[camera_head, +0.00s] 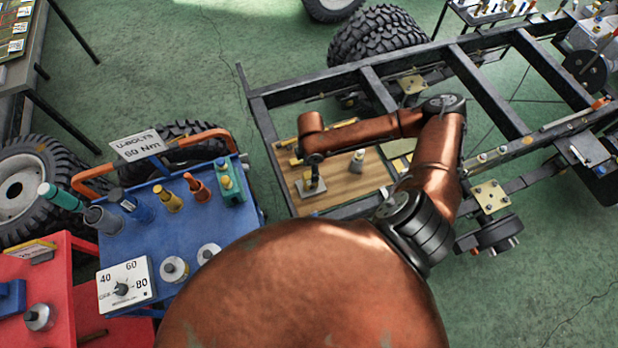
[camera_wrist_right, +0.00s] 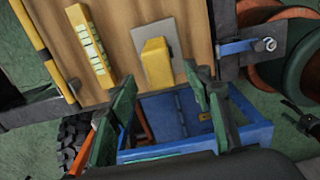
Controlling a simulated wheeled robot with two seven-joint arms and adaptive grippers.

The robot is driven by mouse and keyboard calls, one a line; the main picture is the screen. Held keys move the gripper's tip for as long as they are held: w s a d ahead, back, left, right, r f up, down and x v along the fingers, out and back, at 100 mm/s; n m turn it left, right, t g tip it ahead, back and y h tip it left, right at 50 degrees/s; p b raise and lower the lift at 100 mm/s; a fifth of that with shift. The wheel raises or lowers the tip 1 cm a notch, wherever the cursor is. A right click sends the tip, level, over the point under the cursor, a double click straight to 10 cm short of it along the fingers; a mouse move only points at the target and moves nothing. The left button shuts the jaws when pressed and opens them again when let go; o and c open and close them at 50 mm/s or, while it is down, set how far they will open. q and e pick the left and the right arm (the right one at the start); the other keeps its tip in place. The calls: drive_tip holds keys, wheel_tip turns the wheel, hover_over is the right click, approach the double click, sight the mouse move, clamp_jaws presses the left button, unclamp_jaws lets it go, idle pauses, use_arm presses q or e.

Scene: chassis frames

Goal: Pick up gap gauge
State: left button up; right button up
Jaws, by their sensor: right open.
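My right gripper (camera_head: 314,162) hangs over a wooden board (camera_head: 340,182) on the chassis frame. In the right wrist view its dark green fingers (camera_wrist_right: 160,88) stand wide apart with nothing between them. Just beyond them a yellow block (camera_wrist_right: 157,64) rests on a thin grey plate (camera_wrist_right: 172,36); the plate also shows in the head view (camera_head: 311,189), under the gripper. Left of the block in the wrist view lies a yellow strip with pale graduated markings (camera_wrist_right: 95,48). I cannot tell for sure which of these is the gap gauge. My left gripper is out of view.
A small grey piece with a yellow top (camera_head: 357,160) stands on the board. A blue cart (camera_head: 160,232) with several tools stands left of the frame, beside a red one (camera_head: 78,272). Dark frame rails (camera_head: 490,85) edge the board. My copper arm covers the lower middle.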

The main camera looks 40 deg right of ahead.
wheel_tip(320, 180, down, 7)
drive_tip(key=shift+d+r, duration=0.1)
drive_tip(key=shift+r, duration=0.05)
drive_tip(key=shift+c, duration=0.2)
clamp_jaws()
idle(0.5)
